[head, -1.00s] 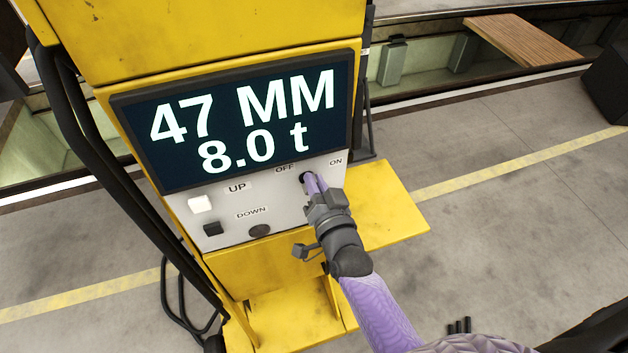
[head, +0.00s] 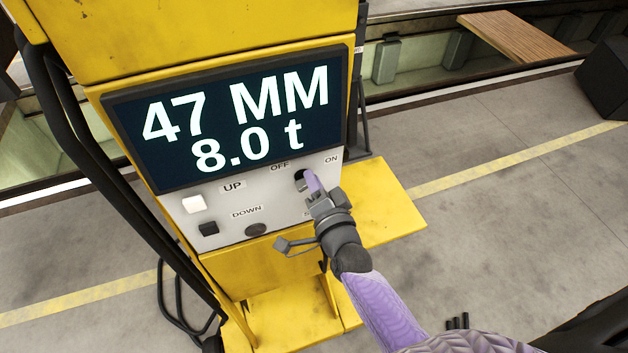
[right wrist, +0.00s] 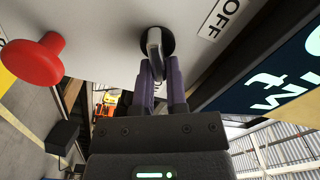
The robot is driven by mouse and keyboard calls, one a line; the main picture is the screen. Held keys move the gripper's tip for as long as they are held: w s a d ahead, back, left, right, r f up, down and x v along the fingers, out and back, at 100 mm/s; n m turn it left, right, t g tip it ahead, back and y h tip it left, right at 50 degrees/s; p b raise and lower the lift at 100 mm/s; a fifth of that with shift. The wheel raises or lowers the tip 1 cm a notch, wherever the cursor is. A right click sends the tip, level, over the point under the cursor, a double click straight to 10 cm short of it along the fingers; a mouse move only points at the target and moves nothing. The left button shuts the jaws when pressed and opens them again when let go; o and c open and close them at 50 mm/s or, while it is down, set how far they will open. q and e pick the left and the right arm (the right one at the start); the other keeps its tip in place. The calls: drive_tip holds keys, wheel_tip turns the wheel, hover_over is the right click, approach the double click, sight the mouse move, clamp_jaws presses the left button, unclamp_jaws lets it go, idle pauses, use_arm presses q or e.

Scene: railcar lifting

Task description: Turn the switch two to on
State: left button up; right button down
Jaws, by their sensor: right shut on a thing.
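The switch (head: 299,175) is a small lever in a round black base on the light grey control panel, between the OFF label (head: 280,167) and the ON label (head: 331,159). My right gripper (head: 314,183) is at the switch with purple fingers, partly covering it. In the right wrist view the grey lever (right wrist: 155,45) stands out from its black base, and the right gripper's fingers (right wrist: 160,85) are shut on its end. The OFF label also shows there (right wrist: 222,18). My left gripper is not in view.
The panel sits on a yellow lifting column (head: 210,40) under a dark screen (head: 230,120) reading 47 MM and 8.0 t. A white button (head: 194,204), a black button (head: 208,228) and a dark round knob (head: 256,229) are left of my gripper. A red button (right wrist: 35,62) is close by.

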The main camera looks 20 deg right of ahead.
idle(0.3)
drive_tip(key=c, duration=0.7)
unclamp_jaws()
drive_tip(key=shift+o, duration=0.2)
drive_tip(key=s, duration=1)
drive_tip(key=shift+d, duration=0.15)
